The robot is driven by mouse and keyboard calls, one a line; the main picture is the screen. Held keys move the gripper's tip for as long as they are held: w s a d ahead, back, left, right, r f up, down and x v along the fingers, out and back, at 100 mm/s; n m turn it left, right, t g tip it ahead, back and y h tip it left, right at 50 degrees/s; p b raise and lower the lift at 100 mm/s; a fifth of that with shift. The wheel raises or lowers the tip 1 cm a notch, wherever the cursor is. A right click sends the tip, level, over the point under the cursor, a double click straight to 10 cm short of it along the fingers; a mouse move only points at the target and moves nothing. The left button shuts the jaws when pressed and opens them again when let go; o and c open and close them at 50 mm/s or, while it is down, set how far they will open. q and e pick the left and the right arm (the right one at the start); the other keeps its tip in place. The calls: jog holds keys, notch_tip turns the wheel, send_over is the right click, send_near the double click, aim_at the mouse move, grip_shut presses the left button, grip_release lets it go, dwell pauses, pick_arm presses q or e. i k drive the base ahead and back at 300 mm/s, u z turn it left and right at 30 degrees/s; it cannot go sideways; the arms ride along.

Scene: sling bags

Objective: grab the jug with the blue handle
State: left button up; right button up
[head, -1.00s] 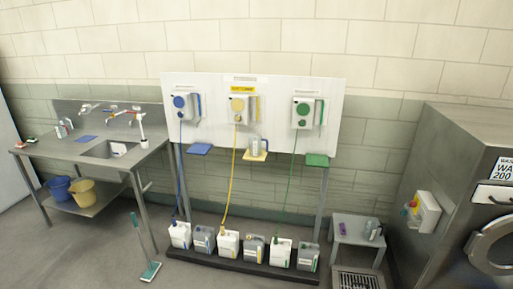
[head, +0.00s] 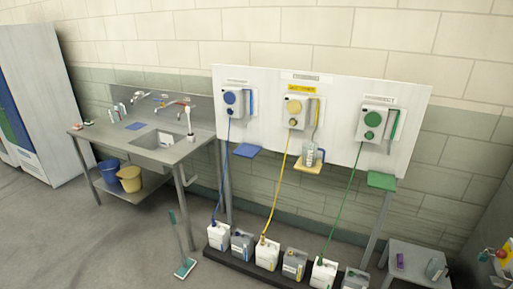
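A clear jug (head: 310,155) stands upright on the small yellow shelf (head: 308,168) under the yellow dispenser (head: 297,110). Its handle, on the right side, looks dark bluish, but it is too small to be sure of the colour. Neither of my grippers is in view.
A steel sink table (head: 190,148) stands left of the white dispenser board (head: 345,95). Several canisters (head: 267,254) line a low dark rack below the board. A green-headed squeegee (head: 184,267) leans in front. A small grey table (head: 405,252) stands right. The grey floor at front left is clear.

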aim_at(310, 149)
jog(key=u, duration=0.45)
jog(key=i, duration=1.15)
jog(key=u, duration=0.2)
